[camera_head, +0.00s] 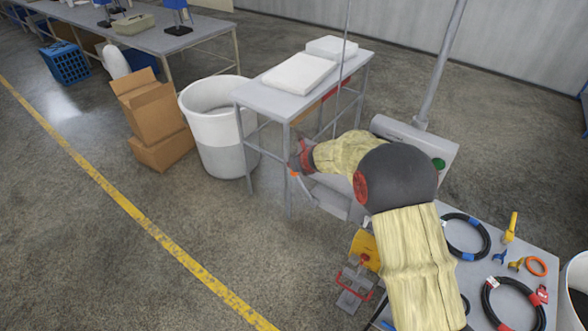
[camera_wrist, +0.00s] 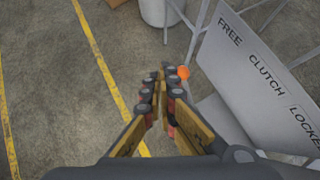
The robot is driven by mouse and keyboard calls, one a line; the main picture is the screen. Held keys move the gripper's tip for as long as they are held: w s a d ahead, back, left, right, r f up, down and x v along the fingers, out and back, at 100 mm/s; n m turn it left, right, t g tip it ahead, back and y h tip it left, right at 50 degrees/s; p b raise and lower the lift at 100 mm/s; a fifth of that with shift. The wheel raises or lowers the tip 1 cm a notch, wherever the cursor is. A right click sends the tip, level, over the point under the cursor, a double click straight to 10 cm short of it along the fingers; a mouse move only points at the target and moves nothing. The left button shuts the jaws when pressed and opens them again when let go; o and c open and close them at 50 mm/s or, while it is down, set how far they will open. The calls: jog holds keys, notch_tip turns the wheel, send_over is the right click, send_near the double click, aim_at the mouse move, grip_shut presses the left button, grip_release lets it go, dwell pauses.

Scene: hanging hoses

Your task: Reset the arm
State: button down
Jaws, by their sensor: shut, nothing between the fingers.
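My arm, in a pale yellow sleeve with a dark joint, reaches from the lower right toward the middle of the head view. My gripper (camera_wrist: 160,74) is shut and empty in the wrist view, its fingertips together above the floor. An orange knob (camera_wrist: 183,72) shows just right of the fingertips; I cannot tell whether they touch. A grey panel (camera_wrist: 250,85) marked FREE, CLUTCH and LOCKED is to the right of the fingers. In the head view the orange knob (camera_head: 294,173) is below my wrist, and the fingers are hard to make out.
A worktable (camera_head: 545,258) with coiled black hoses (camera_head: 466,236) is at the lower right. A grey table (camera_head: 262,97) with white slabs, a white bin (camera_head: 218,125) and cardboard boxes (camera_head: 150,108) stand beyond. Open floor with a yellow line (camera_head: 135,213) lies to the left.

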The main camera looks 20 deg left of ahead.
jog(key=shift+r, duration=0.5)
jog(key=shift+s+r, duration=0.1)
jog(key=shift+s, duration=0.05)
